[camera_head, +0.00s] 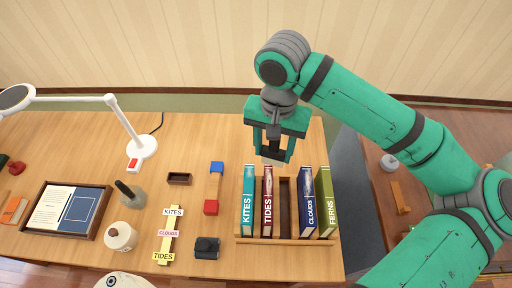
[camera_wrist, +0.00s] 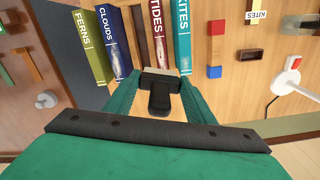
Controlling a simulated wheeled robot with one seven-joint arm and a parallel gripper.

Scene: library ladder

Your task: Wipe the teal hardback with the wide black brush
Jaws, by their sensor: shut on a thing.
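The teal hardback KITES (camera_head: 248,200) stands upright at the left end of the book row, spine toward the front; it also shows in the wrist view (camera_wrist: 182,35). My gripper (camera_head: 275,150) is shut on the wide black brush (camera_wrist: 159,100), whose pale-edged head points away from the palm. In the head view the brush (camera_head: 272,155) hangs just behind the row, near the back of the red book. It appears apart from the teal hardback, to its right. Part of the brush is hidden by the fingers.
Red TIDES (camera_head: 267,202), blue CLOUDS (camera_head: 307,205) and green FERNS (camera_head: 325,203) share the wooden rack (camera_head: 290,241), with a gap in the middle. Blocks, a black item (camera_head: 207,247), label strips and a white lamp (camera_head: 142,147) lie left. The desk behind the blocks is mostly clear.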

